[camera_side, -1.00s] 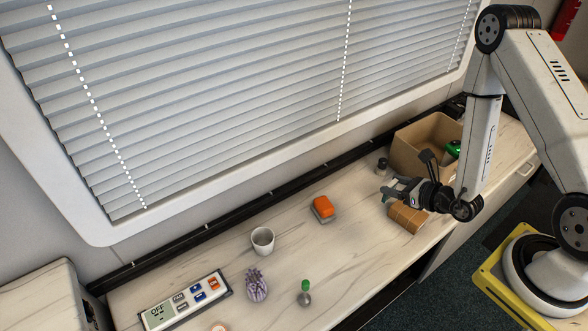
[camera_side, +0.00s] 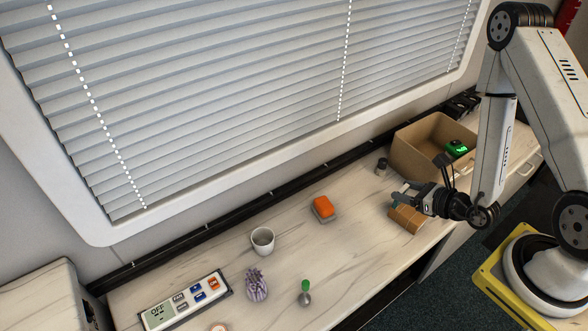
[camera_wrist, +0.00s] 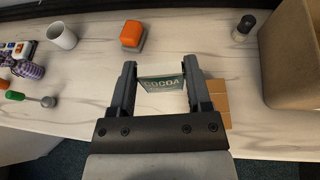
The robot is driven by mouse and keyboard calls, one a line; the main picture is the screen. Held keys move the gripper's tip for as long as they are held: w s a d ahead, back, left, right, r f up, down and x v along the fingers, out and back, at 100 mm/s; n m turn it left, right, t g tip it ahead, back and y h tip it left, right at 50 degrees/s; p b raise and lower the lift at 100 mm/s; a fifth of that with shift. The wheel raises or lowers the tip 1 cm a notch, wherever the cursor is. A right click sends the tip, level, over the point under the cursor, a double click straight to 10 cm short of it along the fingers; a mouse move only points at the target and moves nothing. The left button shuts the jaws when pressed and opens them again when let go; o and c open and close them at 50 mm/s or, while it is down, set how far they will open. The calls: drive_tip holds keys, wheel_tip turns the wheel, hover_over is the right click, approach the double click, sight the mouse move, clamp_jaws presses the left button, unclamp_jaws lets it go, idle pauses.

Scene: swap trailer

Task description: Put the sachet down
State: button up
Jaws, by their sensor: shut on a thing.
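The sachet (camera_wrist: 162,83) is a small pale packet with a green band reading COCOA. In the wrist view it spans the space between the two fingers of my gripper (camera_wrist: 160,78), which is shut on it. In the side view my gripper (camera_side: 405,194) is over the right part of the counter, beside and above a tan slatted wooden piece (camera_side: 406,218). That piece also shows behind the right finger in the wrist view (camera_wrist: 217,97). I cannot tell the sachet's exact height above the counter.
An open cardboard box (camera_side: 412,152) with a green-lit device (camera_side: 456,147) is at the back right, beside a small dark jar (camera_side: 381,167). An orange-topped block (camera_side: 323,208), white cup (camera_side: 262,241), purple item (camera_side: 256,284), green-handled tool (camera_side: 305,293) and switch panel (camera_side: 186,301) stand left. Bare counter lies between.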

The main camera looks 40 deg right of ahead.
drive_tip(key=shift+w+a+f+y, duration=0.2)
drive_tip(key=shift+a+y, duration=0.1)
drive_tip(key=shift+a, duration=0.2)
drive_tip(key=w+a+f+n+g+y, duration=0.1)
drive_tip(key=a+f+n+y, duration=0.1)
drive_tip(key=a, duration=0.5)
drive_tip(key=a+f+n+g+y, duration=0.2)
drive_tip(key=a+n+y, duration=0.3)
drive_tip(key=a, duration=0.2)
drive_tip(key=shift+w+a+f+g, duration=0.2)
drive_tip(key=shift+w+a+g, duration=0.1)
drive_tip(key=shift+w, duration=0.1)
drive_tip(key=shift+f, duration=0.1)
drive_tip(key=shift+f, duration=2.1)
drive_tip(key=shift+f, duration=0.1)
drive_tip(key=shift+f, duration=1.7)
